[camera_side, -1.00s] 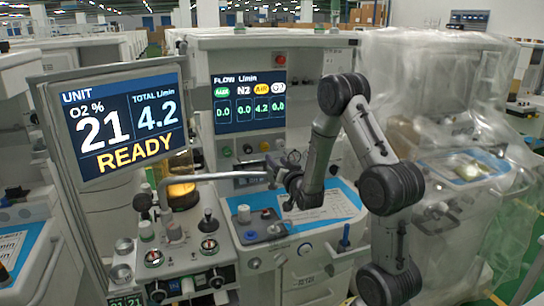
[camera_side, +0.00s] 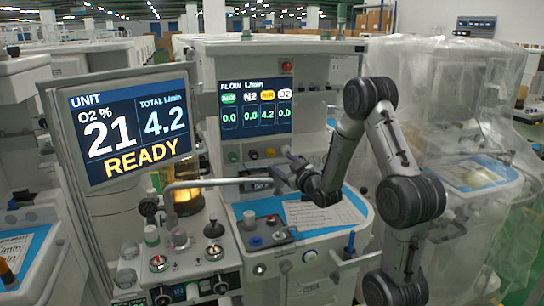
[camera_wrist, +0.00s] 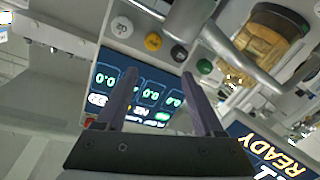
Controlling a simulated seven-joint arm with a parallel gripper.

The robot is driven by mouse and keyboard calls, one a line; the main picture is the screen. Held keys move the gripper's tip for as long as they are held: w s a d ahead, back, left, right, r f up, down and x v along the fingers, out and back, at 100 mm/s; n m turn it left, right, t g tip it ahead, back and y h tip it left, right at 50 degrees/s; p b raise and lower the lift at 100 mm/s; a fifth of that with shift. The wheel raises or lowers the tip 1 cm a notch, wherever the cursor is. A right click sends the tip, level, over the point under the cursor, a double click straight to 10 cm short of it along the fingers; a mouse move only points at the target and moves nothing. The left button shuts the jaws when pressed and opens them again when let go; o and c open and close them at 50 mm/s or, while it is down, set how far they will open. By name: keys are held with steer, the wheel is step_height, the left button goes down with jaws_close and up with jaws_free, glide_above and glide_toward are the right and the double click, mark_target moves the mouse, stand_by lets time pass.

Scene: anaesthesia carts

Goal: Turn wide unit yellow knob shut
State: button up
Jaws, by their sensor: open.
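The wide unit's yellow knob (camera_side: 270,152) sits in a row under its flow screen (camera_side: 256,106). It also shows in the wrist view (camera_wrist: 153,41), between a black knob (camera_wrist: 179,52) and a grey-white knob (camera_wrist: 122,27). The screen reads 4.2 under the yellow Air label and 0.0 in the other columns. My gripper (camera_side: 295,168) is in front of the panel, just below and right of the knob row in the side view. In the wrist view my gripper (camera_wrist: 160,75) is open and empty, its fingers apart over the screen. The yellow knob lies beyond the fingertips, untouched.
A green knob (camera_wrist: 204,66) ends the row. A grey metal pipe (camera_side: 215,183) crosses near my gripper, beside an amber canister (camera_wrist: 270,38). The unit screen (camera_side: 130,125) reads 21, 4.2 and READY. A plastic-draped cart (camera_side: 455,110) stands at the right.

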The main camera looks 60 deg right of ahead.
mark_target(272, 154)
steer(key=s+d+r+n+y, duration=0.1)
steer(key=s+d+n+y, duration=0.1)
steer(key=n, duration=0.9)
steer(key=s+d+n+y, duration=0.1)
steer(key=n+y, duration=0.1)
steer(key=n, duration=0.9)
steer(key=x, duration=1.3)
steer(key=shift+w+d, duration=0.1)
steer(key=shift+d, duration=0.25)
jaws_close()
